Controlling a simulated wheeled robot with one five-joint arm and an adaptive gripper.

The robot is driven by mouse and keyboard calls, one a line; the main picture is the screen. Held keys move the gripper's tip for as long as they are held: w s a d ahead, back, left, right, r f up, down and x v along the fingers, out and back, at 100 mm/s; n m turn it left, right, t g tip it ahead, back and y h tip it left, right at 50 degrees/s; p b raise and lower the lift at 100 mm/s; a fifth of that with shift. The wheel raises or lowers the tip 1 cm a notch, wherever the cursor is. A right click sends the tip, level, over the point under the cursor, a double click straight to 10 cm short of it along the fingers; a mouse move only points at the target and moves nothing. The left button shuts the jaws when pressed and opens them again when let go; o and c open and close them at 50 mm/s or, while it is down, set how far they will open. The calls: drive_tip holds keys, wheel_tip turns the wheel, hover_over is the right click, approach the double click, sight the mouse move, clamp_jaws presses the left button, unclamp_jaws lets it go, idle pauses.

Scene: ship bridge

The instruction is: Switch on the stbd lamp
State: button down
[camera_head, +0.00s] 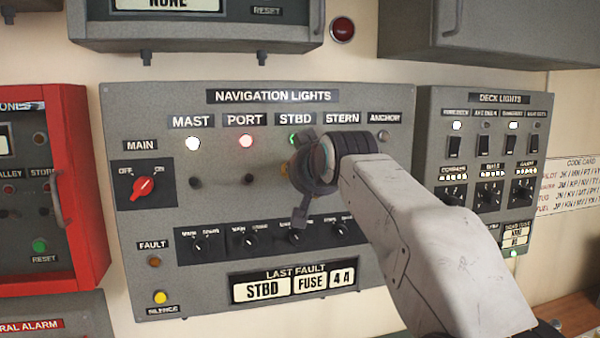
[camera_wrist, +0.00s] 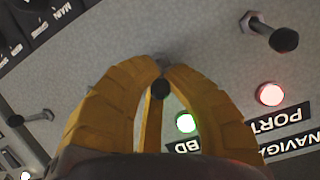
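The navigation lights panel (camera_head: 150,105) fills the middle of the head view. The stbd lamp (camera_head: 293,138) glows green, partly covered by my gripper (camera_head: 300,200); it also shows lit in the wrist view (camera_wrist: 187,122). In the wrist view my gripper's yellow fingers (camera_wrist: 161,66) close in around the stbd switch (camera_wrist: 160,88). The dark knob of the switch sits between them, and the fingertips meet near its base. My wrist and arm hide this switch in the head view.
The mast lamp (camera_head: 193,143) is lit white and the port lamp (camera_head: 246,141) red. The port switch (camera_head: 247,180) is just left of my gripper. Below are several rotary selectors and a last fault display (camera_head: 295,283) reading STBD FUSE 4A. A red cabinet (camera_head: 75,190) stands left.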

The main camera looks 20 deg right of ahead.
drive_tip(key=shift+f, duration=0.15)
drive_tip(key=c, duration=1.2)
unclamp_jaws()
drive_tip(key=shift+s+r, duration=0.15)
drive_tip(key=shift+r, duration=0.05)
drive_tip(key=v, duration=1.1)
drive_tip(key=shift+s, duration=0.4)
